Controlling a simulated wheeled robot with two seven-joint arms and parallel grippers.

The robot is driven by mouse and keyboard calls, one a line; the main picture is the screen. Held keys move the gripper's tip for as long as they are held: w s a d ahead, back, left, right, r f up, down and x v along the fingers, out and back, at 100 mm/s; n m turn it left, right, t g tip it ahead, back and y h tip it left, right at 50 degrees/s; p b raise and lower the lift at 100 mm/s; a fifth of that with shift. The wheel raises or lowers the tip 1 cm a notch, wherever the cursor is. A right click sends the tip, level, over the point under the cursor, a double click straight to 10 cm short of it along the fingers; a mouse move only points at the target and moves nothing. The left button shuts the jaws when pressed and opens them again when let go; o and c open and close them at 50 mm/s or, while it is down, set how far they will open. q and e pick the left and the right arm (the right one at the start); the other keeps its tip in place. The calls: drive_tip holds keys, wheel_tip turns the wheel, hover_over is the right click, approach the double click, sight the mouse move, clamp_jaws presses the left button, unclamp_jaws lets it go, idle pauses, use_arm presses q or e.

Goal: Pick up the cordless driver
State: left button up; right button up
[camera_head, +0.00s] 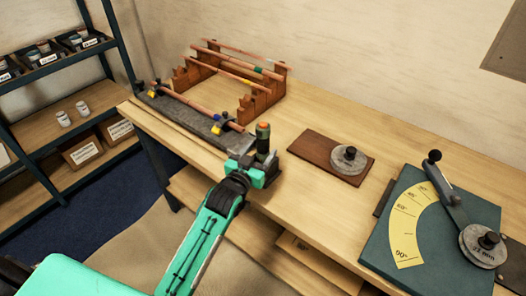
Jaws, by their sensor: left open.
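What looks like the cordless driver (262,137), a small dark green upright body with an orange-brown top, stands near the front edge of the workbench (310,215). My left gripper (257,164) is open right at it, and its dark jaws hide the driver's lower part. I cannot tell whether the jaws touch it. My right gripper is out of view.
Just behind and left is a dark bar (186,108) with a copper tube and yellow-and-black clamps. A wooden rack (262,98) holds copper tubes. A brown board with a metal disc (331,155) and a bending tool (440,235) stand right. Shelves (60,95) are left.

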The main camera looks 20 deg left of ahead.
use_arm(q)
drive_tip(key=shift+w+r, duration=0.1)
drive_tip(key=shift+w, duration=0.15)
drive_tip(key=w+p, duration=0.2)
drive_tip(key=w, duration=0.2)
drive_tip(key=shift+d, duration=0.1)
drive_tip(key=shift+w+d+f, duration=0.1)
drive_tip(key=shift+w+f, duration=0.15)
drive_tip(key=shift+w, duration=0.15)
drive_tip(key=shift+r, duration=0.1)
drive_tip(key=c, duration=1.2)
drive_tip(key=shift+o, duration=0.2)
drive_tip(key=shift+r, duration=0.1)
